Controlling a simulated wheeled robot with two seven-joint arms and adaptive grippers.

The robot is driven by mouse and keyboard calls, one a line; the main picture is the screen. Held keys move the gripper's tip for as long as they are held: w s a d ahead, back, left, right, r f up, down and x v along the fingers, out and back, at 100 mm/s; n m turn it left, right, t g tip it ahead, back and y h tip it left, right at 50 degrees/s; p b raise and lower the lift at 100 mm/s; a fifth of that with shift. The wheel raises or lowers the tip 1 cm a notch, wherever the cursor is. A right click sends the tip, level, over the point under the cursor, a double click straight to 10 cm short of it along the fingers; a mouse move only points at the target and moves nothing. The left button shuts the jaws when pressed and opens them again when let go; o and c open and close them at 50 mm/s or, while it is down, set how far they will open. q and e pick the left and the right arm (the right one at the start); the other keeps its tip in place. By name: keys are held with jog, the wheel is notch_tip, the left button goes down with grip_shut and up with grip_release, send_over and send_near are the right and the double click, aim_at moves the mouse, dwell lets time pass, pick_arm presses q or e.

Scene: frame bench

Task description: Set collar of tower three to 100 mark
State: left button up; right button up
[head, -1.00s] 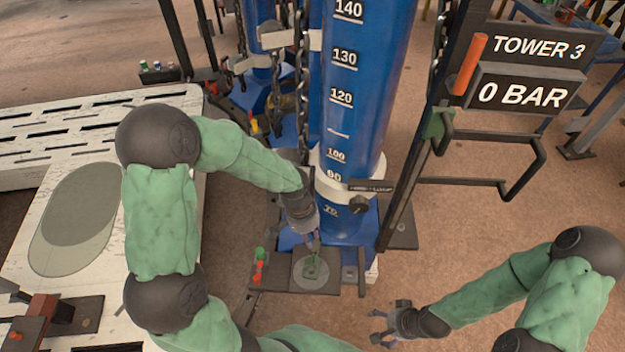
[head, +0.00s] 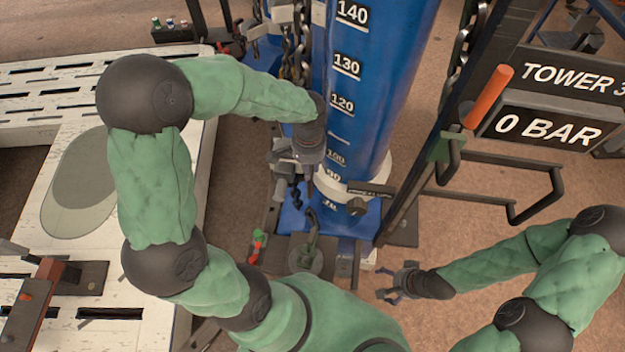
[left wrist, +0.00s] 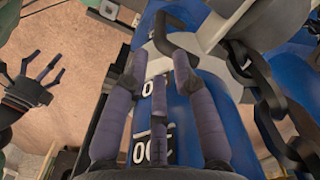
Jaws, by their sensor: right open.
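The blue tower (head: 380,90) carries white scale marks, with 140 at the top and 80 low down.
A chain (head: 300,45) hangs at the tower's left, close to my left arm. A sign reading TOWER 3 and 0 BAR (head: 548,128) and a black handle frame (head: 510,200) stand at right. A pale bench (head: 60,180) fills the left.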

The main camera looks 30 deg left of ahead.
aim_at(310, 186)
pick_arm(q)
notch_tip(310, 186, down, 11)
jog(key=shift+r+b, duration=0.15)
jog(key=shift+b, duration=0.9)
grip_shut()
